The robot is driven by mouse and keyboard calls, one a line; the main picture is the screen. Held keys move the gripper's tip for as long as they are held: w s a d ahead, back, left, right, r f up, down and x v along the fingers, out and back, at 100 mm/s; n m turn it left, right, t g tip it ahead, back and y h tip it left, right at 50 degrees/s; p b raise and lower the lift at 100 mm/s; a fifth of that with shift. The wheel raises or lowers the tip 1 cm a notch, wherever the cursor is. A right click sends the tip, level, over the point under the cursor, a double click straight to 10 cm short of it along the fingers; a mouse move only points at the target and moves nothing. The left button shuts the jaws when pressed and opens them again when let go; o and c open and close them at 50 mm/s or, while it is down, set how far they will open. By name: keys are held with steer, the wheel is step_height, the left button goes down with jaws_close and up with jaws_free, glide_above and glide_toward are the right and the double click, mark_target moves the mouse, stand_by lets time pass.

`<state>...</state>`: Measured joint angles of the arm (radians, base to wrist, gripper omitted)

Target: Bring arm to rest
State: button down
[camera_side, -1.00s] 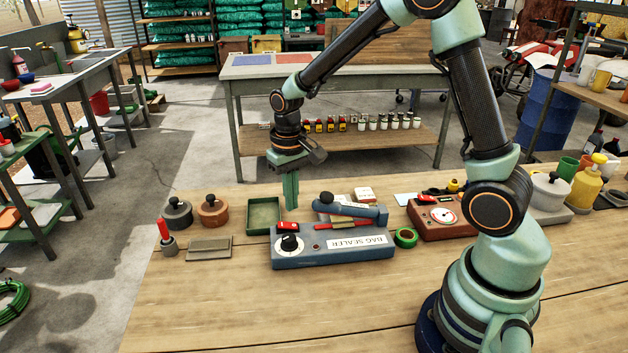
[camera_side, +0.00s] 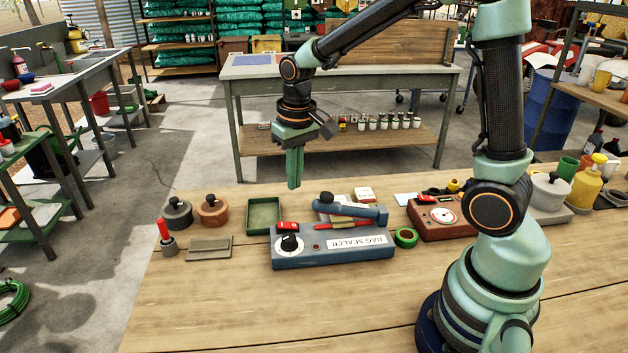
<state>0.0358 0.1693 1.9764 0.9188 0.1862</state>
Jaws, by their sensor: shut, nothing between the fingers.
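My gripper (camera_side: 294,185) is shut and empty. It points straight down and hangs above the far part of the wooden workbench (camera_side: 200,300), behind the bag sealer (camera_side: 300,258). Its fingertips are apart from everything near them. A green tray (camera_side: 250,230) lies below and to the left of the fingertips. My arm reaches in from the right and bends down at the wrist.
Two lidded pots (camera_side: 212,210), a red-handled stamp (camera_side: 165,238) and a flat grey plate (camera_side: 209,248) stand left of the sealer. Green tape (camera_side: 405,238) and a red scale (camera_side: 440,220) are on its right. The front left of the bench is clear.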

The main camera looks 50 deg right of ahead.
steer(key=s+a+r+n+t, duration=0.1)
steer(key=s+r+t, duration=0.3)
steer(key=s+r, duration=0.5)
steer(key=shift+s+a+r+n+t, duration=0.2)
steer(key=shift+s+n+t, duration=0.2)
steer(key=shift+s+n, duration=0.4)
